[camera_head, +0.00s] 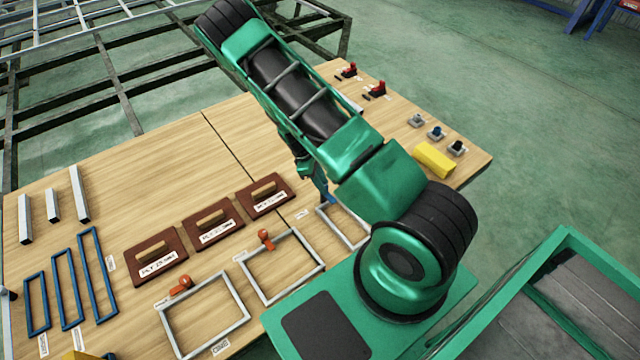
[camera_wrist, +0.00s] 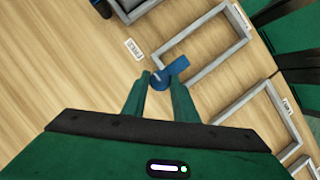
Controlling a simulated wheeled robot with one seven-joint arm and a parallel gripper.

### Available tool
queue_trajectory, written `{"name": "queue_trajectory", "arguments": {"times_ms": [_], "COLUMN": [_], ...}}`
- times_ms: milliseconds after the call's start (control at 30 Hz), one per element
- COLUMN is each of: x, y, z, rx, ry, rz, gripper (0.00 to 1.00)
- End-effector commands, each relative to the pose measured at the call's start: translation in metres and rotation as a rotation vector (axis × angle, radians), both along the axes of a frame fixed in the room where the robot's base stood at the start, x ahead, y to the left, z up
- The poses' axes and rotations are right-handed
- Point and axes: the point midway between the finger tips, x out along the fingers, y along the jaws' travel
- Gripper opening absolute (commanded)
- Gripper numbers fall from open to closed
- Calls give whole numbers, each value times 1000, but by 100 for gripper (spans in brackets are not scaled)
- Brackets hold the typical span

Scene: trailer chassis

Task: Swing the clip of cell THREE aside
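Three grey metal cell frames lie in a row on the wooden table. The right-hand frame (camera_head: 345,226) is partly hidden by my arm and carries a blue clip (camera_head: 329,198); its label is too small to read. In the wrist view, the blue clip (camera_wrist: 174,69) has a rounded end and a flat tab reaching over the near-left rail of its frame (camera_wrist: 204,72). My gripper (camera_wrist: 161,81) points down at the clip, with a fingertip on either side of its rounded end. Whether the fingers press on it cannot be told. My gripper (camera_head: 318,187) is mostly hidden in the head view.
The middle frame (camera_head: 242,264) and left frame (camera_head: 168,325) have orange clips (camera_head: 265,238) (camera_head: 181,285). Several brown plates with wooden handles (camera_head: 212,229) lie behind the frames. A yellow block (camera_head: 434,160) and small switches stand at right. Blue frames (camera_head: 78,294) lie at left.

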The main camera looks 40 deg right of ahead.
Motion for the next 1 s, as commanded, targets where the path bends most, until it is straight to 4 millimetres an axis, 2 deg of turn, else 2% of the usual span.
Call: {"name": "queue_trajectory", "arguments": {"times_ms": [267,467,1000], "x": [1,1,3], "y": [0,-1,-6], "z": [0,0,0], "rx": [1,1,0], "ry": [-2,-1,-1], "rz": [-19,-102,-579], "gripper": [4,4,4]}}
